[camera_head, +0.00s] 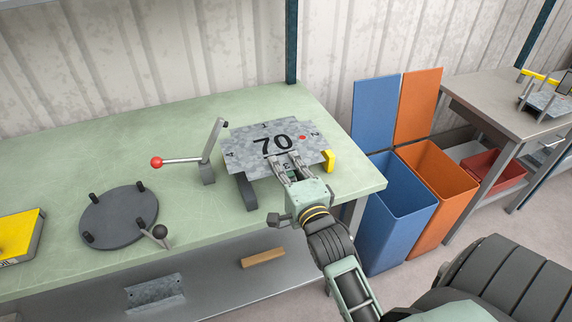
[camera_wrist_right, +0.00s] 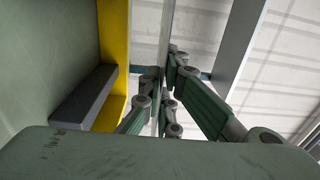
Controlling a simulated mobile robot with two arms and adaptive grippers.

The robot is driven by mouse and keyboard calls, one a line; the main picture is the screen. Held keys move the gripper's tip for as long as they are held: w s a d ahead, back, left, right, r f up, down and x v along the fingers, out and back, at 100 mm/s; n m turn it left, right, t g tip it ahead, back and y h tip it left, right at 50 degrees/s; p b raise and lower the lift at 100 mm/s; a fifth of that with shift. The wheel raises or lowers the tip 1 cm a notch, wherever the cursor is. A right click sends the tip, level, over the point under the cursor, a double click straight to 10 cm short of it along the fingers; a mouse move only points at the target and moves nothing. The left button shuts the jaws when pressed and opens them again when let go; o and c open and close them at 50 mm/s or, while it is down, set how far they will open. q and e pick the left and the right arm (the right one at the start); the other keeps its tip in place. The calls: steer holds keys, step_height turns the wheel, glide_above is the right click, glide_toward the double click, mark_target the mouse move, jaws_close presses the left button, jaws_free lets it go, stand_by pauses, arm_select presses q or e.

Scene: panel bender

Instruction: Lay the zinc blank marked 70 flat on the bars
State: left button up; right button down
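The zinc blank marked 70 (camera_head: 265,133) is a grey mottled sheet with a red dot, roughly level over the right part of the green bench. My right gripper (camera_head: 286,163) is shut on its near edge. In the right wrist view the fingers (camera_wrist_right: 165,85) close on the sheet, which shows edge-on as a thin strip. A dark bar (camera_head: 246,192) shows below the blank's left side and also in the wrist view (camera_wrist_right: 85,98), where a gap separates it from the sheet. The blank hides the rest of the bars. My left gripper is not in view.
A yellow block (camera_head: 329,160) stands by the blank's right corner. A lever with a red knob (camera_head: 157,162) stands left of it. A dark round plate with pegs (camera_head: 118,217) and a yellow box (camera_head: 18,236) lie farther left. Blue (camera_head: 393,215) and orange bins (camera_head: 440,185) stand right.

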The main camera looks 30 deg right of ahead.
steer(key=shift+f+b, duration=0.6)
steer(key=shift+f, duration=0.05)
step_height(320, 180, down, 4)
steer(key=b, duration=0.4)
steer(key=shift+f+b, duration=0.25)
steer(key=shift+b, duration=0.05)
steer(key=shift+f+b, duration=0.65)
steer(key=shift+f, duration=0.45)
steer(key=shift+f, duration=0.35)
steer(key=c, duration=1.9)
jaws_free()
steer(key=shift+s, duration=0.1)
steer(key=shift+o, duration=0.2)
steer(key=shift+f, duration=0.15)
